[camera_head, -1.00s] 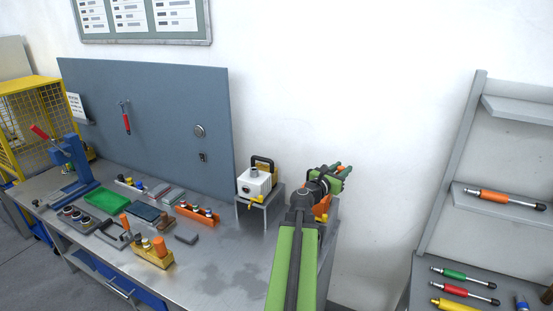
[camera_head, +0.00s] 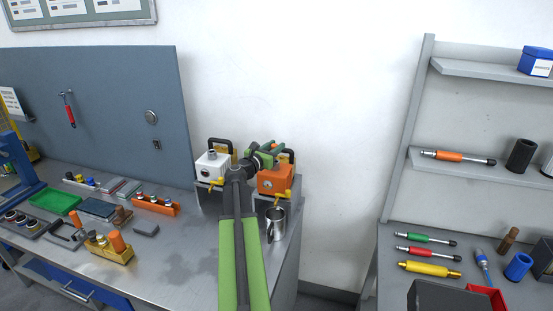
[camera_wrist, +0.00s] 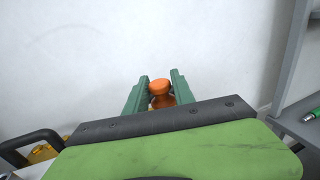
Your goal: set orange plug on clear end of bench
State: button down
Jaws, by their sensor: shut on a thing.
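My gripper (camera_head: 270,150) is raised at the back right of the bench, above and in front of an orange boxed unit. In the wrist view my gripper (camera_wrist: 162,86) has its green fingers shut on an orange plug (camera_wrist: 160,89), with a rounded head and a narrower waist, against the white wall. The grey metal bench (camera_head: 185,265) has a bare, stained stretch at front centre.
The orange unit (camera_head: 273,181) and a white unit (camera_head: 211,167) stand on raised stands. A steel mug (camera_head: 276,224) sits at the right end. A yellow holder (camera_head: 112,254) with orange pieces and a green tray (camera_head: 54,203) lie left. A shelf rack (camera_head: 403,140) stands right.

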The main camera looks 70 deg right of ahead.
jog(key=shift+s+f+b, duration=0.1)
jog(key=shift+f+b, duration=1.95)
jog(key=shift+b, duration=0.05)
jog(key=c, duration=1.1)
grip_release()
jog(key=shift+r, duration=0.1)
jog(key=shift+o, duration=0.2)
jog(key=w+v, duration=0.1)
jog(key=v, duration=1.6)
